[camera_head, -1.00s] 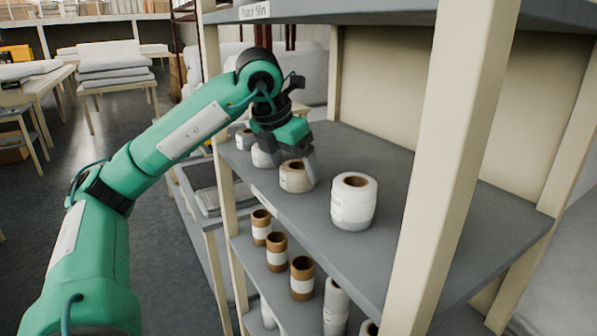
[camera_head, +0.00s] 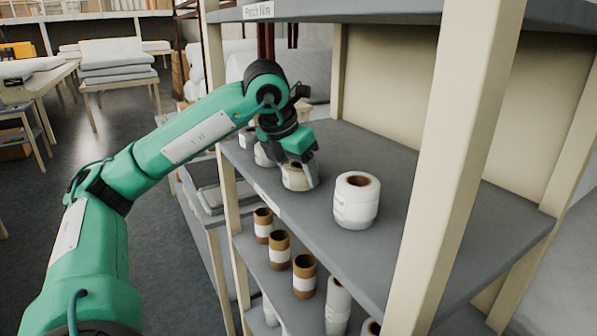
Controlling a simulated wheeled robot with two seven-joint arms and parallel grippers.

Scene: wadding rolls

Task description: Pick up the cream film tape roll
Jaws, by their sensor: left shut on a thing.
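The cream film tape roll (camera_head: 294,180) stands upright on the grey upper shelf (camera_head: 400,190). My left gripper (camera_head: 298,174) comes down over it from above and is shut on it. The fingers and gripper body hide the roll's top and part of its side. The roll appears to rest on the shelf; I cannot tell any gap below it. My right gripper does not show.
A larger white roll (camera_head: 355,208) stands to the right of the held roll. Smaller rolls (camera_head: 263,156) stand behind it on the left. A shelf post (camera_head: 450,170) rises at the front right. Brown-cored rolls (camera_head: 279,248) stand on the lower shelf.

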